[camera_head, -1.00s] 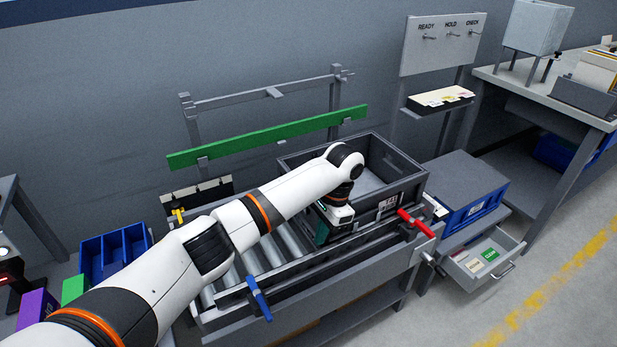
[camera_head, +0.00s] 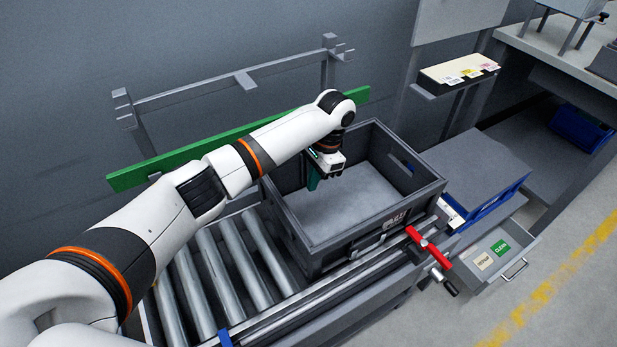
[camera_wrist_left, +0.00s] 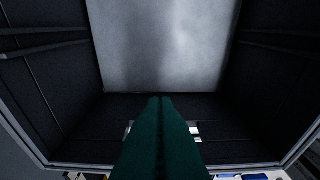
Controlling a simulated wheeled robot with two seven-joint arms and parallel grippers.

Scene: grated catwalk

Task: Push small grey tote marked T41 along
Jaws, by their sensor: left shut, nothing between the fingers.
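The small grey tote (camera_head: 330,255) sits on the roller conveyor, towards its right end, open at the top and empty. A label with dark marks shows on its front wall, too small to read surely. My left gripper (camera_head: 313,184) is shut and empty, pointing down over the left part of the tote's opening. In the left wrist view its green fingers (camera_wrist_left: 160,100) lie together in front of a tote wall, with the tote floor (camera_wrist_left: 165,45) beyond. I cannot tell whether the fingertips touch the tote. My right gripper is not in view.
Bare rollers (camera_head: 205,275) lie left of the tote. A red-handled clamp (camera_head: 428,248) is on the front rail near the tote's right corner. A green bar (camera_head: 170,165) runs behind. A blue crate (camera_head: 490,208) and an open drawer (camera_head: 497,256) stand at right.

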